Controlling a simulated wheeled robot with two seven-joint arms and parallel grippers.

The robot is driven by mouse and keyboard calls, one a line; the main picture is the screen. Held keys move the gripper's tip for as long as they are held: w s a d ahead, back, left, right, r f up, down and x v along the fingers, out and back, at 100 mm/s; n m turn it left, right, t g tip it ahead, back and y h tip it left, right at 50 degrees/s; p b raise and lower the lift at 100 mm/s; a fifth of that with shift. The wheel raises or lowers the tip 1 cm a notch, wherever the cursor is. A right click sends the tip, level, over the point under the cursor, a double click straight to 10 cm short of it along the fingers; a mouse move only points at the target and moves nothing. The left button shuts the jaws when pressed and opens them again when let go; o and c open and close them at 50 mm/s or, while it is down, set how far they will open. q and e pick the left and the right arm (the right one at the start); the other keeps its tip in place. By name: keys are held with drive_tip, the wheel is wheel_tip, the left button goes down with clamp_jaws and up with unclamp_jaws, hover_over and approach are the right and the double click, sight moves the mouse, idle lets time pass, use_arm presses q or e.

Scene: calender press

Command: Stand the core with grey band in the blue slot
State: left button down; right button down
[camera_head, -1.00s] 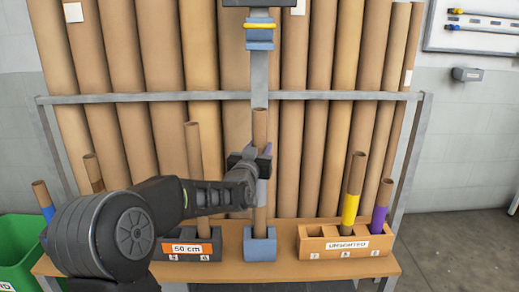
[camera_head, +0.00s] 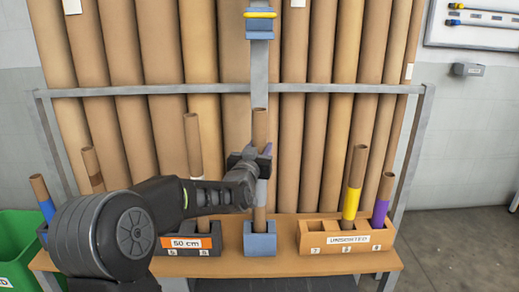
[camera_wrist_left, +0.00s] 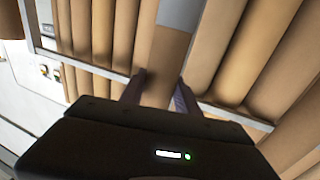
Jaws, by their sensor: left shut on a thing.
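The core with the grey band (camera_head: 261,192) is a slim brown tube standing upright near the middle of the bench. Its lower end is at the blue slot block (camera_head: 260,248), and the block's front hides how deep it sits. My left gripper (camera_head: 259,160) is shut around the tube just above the grey band. In the left wrist view the tube (camera_wrist_left: 165,58) passes between the two fingers (camera_wrist_left: 160,95), with the grey band at the top edge. My right gripper does not show.
A dark "50 cm" rack (camera_head: 183,253) holds a brown core at left. An orange "UNSORTED" box (camera_head: 307,249) holds yellow-banded (camera_head: 351,202) and purple-banded (camera_head: 380,212) cores at right. A blue head with a yellow stripe (camera_head: 260,25) is above on a post. A green bin (camera_head: 18,240) stands at left.

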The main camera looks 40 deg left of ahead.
use_arm(q)
drive_tip(key=shift+f+b, duration=0.5)
drive_tip(key=shift+f, duration=0.05)
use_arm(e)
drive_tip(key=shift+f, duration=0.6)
use_arm(q)
drive_tip(key=c, duration=0.8)
unclamp_jaws()
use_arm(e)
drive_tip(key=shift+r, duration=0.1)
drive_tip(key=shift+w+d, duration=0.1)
use_arm(q)
drive_tip(key=v, duration=0.8)
drive_tip(key=shift+p, duration=0.35)
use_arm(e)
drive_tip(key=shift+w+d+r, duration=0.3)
use_arm(q)
drive_tip(key=shift+w, duration=0.1)
